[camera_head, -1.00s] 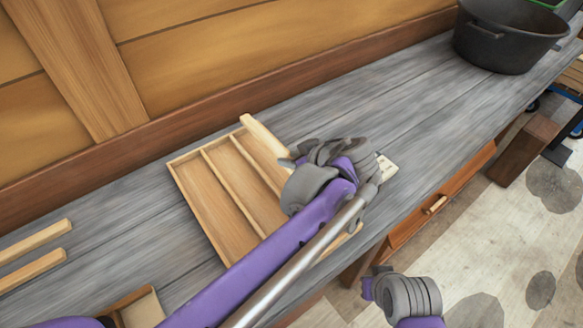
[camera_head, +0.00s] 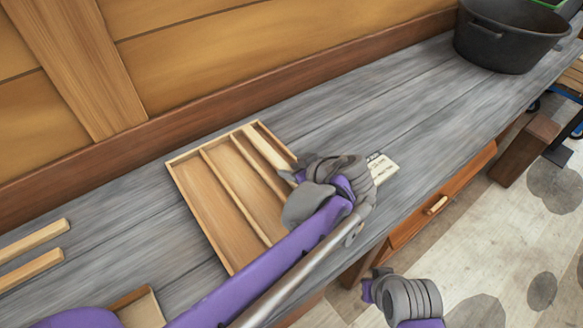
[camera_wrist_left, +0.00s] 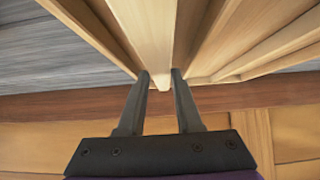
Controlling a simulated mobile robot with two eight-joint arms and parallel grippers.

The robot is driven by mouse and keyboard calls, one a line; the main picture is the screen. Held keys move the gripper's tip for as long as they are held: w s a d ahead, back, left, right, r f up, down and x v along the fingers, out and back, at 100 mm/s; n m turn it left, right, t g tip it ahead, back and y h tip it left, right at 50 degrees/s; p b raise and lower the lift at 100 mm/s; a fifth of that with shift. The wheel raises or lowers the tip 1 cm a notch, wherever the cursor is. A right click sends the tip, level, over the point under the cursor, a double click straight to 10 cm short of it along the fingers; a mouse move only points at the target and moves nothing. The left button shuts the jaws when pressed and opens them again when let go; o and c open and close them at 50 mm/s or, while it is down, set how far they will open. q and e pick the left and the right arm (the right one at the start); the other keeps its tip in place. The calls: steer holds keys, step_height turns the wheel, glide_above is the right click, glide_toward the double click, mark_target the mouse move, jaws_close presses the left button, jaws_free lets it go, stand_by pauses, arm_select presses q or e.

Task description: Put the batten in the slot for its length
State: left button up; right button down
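A pale wooden tray (camera_head: 205,222) with long dividers lies on the grey bench. The light batten (camera_head: 266,147) lies along the tray's right-hand compartment in the head view, its far end inside the far wall. My left gripper (camera_head: 291,172) is over the tray's right side, and its wrist hides the batten's near part. In the left wrist view the batten (camera_wrist_left: 150,30) runs between the two fingers (camera_wrist_left: 162,76), which are close against its sides. My right arm shows at the bottom of the head view, but its fingers do not show.
Two loose battens (camera_head: 33,241) lie at the left. A small wooden box (camera_head: 143,307) stands at the lower left. A printed card (camera_head: 381,168) lies right of my left wrist. A black pot (camera_head: 508,38) stands at the far right. The bench between is clear.

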arm_select(q)
steer(key=o, duration=0.4)
steer(key=shift+o, duration=0.2)
steer(key=shift+r, duration=0.6)
steer(key=p+v, duration=0.1)
steer(key=v, duration=1.1)
steer(key=shift+s, duration=0.1)
